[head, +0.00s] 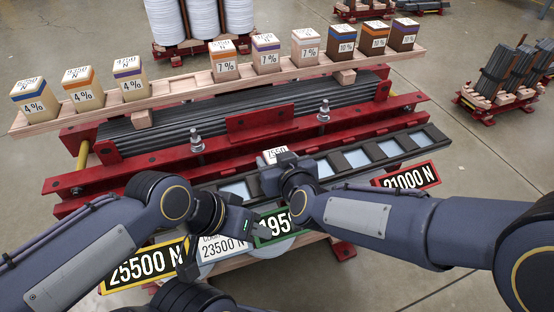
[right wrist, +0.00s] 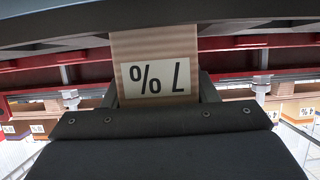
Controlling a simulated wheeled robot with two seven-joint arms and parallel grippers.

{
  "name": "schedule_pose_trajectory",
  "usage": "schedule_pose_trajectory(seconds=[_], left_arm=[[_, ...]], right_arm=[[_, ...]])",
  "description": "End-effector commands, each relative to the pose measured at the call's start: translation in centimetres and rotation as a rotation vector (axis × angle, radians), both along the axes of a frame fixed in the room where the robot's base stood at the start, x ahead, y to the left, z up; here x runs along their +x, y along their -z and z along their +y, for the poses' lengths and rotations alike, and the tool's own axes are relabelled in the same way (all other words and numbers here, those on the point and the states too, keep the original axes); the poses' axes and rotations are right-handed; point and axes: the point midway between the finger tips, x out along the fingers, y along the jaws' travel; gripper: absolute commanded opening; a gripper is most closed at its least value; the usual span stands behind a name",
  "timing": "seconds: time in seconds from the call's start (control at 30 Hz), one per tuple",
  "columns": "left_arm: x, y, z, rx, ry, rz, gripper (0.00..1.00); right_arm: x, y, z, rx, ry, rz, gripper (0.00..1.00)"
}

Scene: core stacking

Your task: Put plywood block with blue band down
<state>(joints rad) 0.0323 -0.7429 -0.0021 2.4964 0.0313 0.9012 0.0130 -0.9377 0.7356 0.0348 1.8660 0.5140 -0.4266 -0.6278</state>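The held block (head: 272,155) shows its white top label in the head view, over the dark slotted rack (head: 418,140). In the right wrist view the same block (right wrist: 155,75) is plywood-coloured with an upside-down 7 % label. My right gripper (head: 287,168) is shut on it. No blue band shows on the visible faces, and the block's lower end is hidden, so I cannot tell whether it touches the rack. My left gripper (head: 238,222) is lower, in front of the rack near the number signs; its fingers are not clear.
A wooden plank (head: 160,97) behind the rack carries several labelled blocks. Number signs, including yellow (head: 145,265), green (head: 280,226) and red (head: 408,180), stand along the front. Two threaded posts (head: 196,142) (head: 323,110) rise from the red frame. Several rack slots right of the block look empty.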

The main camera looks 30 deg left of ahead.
Motion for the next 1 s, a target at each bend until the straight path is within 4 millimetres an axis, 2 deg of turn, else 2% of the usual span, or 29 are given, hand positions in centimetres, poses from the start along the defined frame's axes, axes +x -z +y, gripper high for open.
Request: schedule_pose_trajectory(seconds=[0.03,0.13,0.5,0.63,1.0], left_arm=[[0.0,0.0,0.0,0.000,0.000,0.000,0.36],[0.0,0.0,0.0,0.000,0.000,0.000,0.36],[0.0,-0.5,0.0,0.000,0.000,0.000,0.36],[0.0,-0.9,0.0,0.000,0.000,0.000,0.36],[0.0,-2.7,0.0,0.000,0.000,0.000,0.36]], right_arm=[[0.0,0.0,0.0,-0.001,0.000,0.001,0.60],[0.0,0.0,0.0,-0.001,0.000,0.001,0.73],[-0.1,-0.6,-0.2,-0.001,0.000,0.001,0.73],[-1.3,-1.5,-1.5,0.000,0.000,-0.001,0.73],[-5.9,-4.4,-6.9,0.000,-0.002,-0.002,0.73]])
